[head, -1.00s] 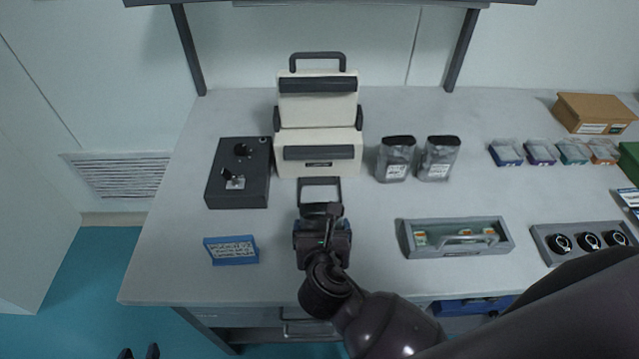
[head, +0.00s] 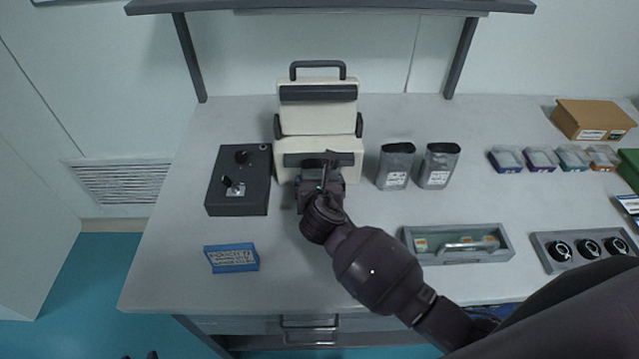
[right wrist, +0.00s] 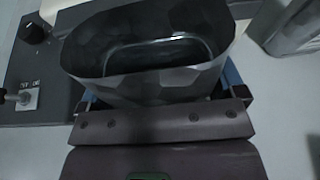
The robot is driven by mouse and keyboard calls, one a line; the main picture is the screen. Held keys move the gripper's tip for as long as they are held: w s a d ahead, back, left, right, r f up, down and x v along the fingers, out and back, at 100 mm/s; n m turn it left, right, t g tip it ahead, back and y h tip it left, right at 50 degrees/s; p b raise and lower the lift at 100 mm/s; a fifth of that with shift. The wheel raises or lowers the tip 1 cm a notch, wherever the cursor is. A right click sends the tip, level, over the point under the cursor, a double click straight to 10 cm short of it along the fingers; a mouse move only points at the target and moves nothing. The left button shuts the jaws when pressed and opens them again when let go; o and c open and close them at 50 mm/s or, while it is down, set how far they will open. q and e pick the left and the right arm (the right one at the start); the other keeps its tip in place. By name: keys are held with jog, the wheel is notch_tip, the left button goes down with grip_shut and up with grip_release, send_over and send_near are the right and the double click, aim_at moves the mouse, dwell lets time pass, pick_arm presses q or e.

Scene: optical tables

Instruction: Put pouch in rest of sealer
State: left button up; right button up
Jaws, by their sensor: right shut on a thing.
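My right gripper (head: 322,188) is in front of the cream sealer (head: 318,115), close to its lower front. In the right wrist view, a grey foil pouch (right wrist: 150,85) with its mouth open toward the camera sits between the fingers (right wrist: 160,97), which are shut on it. A rounded rectangular outline shows inside the pouch mouth. The head view hides most of the pouch behind my gripper and arm. The sealer's rest is covered there too, so I cannot tell whether the pouch touches it. Two dark tips of my left gripper (head: 139,356) show apart at the bottom edge.
A dark control box (head: 240,195) stands left of the sealer, and two grey pouches (head: 396,165) (head: 438,165) stand to its right. A blue sign (head: 232,260) lies front left. A grey tray (head: 458,257) is front right.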

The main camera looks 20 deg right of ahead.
jog(key=shift+w+d, duration=0.15)
jog(key=shift+w, duration=0.35)
jog(key=shift+f, duration=0.7)
jog(key=shift+f, duration=0.1)
jog(key=o, duration=0.9)
jog(key=v, duration=1.2)
jog(key=shift+p, duration=0.3)
jog(key=shift+s, duration=0.1)
